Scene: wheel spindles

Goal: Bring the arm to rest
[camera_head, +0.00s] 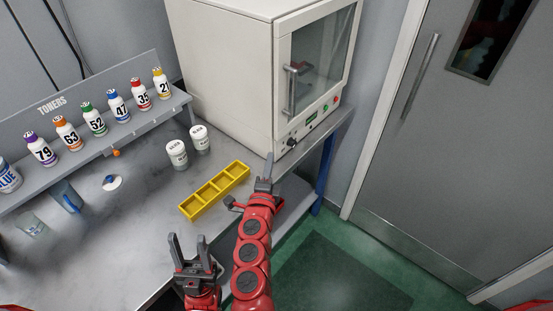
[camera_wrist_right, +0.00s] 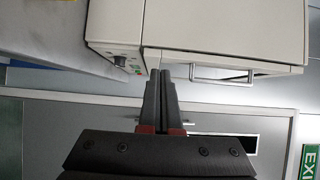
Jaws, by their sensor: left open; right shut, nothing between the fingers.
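My right arm, red with dark round joints, reaches up the middle of the head view. Its gripper (camera_head: 265,172) is shut and empty, in front of the lower front of the white oven. In the right wrist view the two dark fingers of this gripper (camera_wrist_right: 161,78) lie side by side with nothing between them, and the oven is beyond their tips. My left gripper (camera_head: 191,249) is open and empty, with its fingers pointing up, near the front edge of the bench.
The white oven (camera_head: 225,60) stands on the grey bench (camera_head: 130,230), its door closed. A yellow divided tray (camera_head: 183,210) lies near the right gripper. Two white jars (camera_head: 177,155) stand behind it. Numbered toner bottles (camera_head: 118,107) line the shelf. A grey door (camera_head: 450,150) is at right.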

